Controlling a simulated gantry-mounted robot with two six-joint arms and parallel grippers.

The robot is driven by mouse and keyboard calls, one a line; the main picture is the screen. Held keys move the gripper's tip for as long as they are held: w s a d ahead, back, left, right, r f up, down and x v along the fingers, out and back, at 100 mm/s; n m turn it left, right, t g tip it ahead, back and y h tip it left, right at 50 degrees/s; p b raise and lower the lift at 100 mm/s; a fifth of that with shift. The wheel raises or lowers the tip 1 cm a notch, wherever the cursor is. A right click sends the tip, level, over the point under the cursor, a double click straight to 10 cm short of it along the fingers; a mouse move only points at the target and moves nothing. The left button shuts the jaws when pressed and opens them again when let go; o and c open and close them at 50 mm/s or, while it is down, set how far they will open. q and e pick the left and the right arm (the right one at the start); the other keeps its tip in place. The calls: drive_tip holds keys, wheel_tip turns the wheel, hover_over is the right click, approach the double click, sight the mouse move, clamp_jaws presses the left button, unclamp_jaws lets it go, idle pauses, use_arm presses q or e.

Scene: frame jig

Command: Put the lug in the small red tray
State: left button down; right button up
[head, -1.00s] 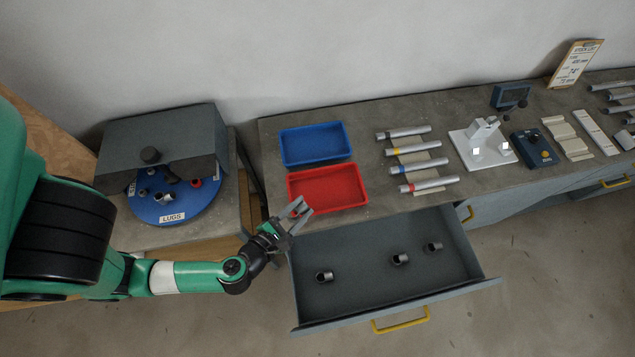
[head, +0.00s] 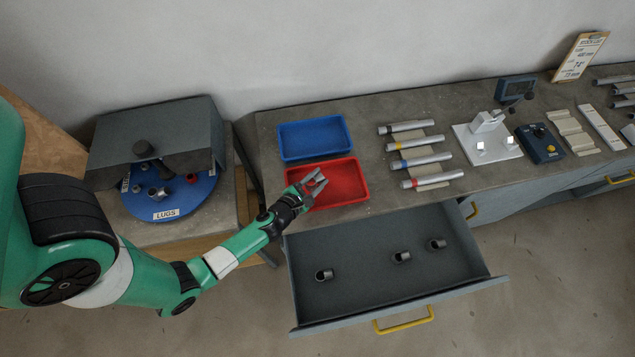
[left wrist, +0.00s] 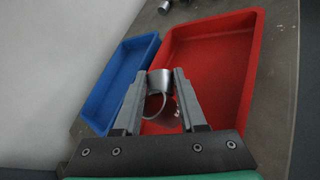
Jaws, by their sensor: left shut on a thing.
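My left gripper (head: 314,182) is over the near left part of the small red tray (head: 345,180). In the left wrist view my left gripper (left wrist: 160,78) is shut on a grey metal ring-shaped lug (left wrist: 159,82), held between the fingertips. The lug shows against the red tray (left wrist: 205,60), whose visible floor is bare. I cannot tell exactly how high the lug is above the tray floor. In the head view the lug is too small to make out between the fingers. My right gripper is not in view.
A blue tray (head: 314,139) stands just behind the red one. An open drawer (head: 370,300) below holds several short tube pieces. Coloured-band tubes (head: 408,143) lie to the right. A blue turntable marked LUGS (head: 185,205) under a grey cover (head: 160,135) stands at left.

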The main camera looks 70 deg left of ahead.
use_arm(q)
wheel_tip(320, 180, down, 3)
drive_tip(key=shift+s+r+b, duration=0.1)
drive_tip(key=shift+r+b, duration=0.05)
drive_tip(key=shift+b, duration=0.4)
drive_tip(key=shift+r, duration=0.2)
drive_tip(key=shift+f, duration=0.1)
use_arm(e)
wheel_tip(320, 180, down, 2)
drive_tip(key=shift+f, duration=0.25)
use_arm(q)
drive_tip(key=shift+c, duration=2.3)
unclamp_jaws()
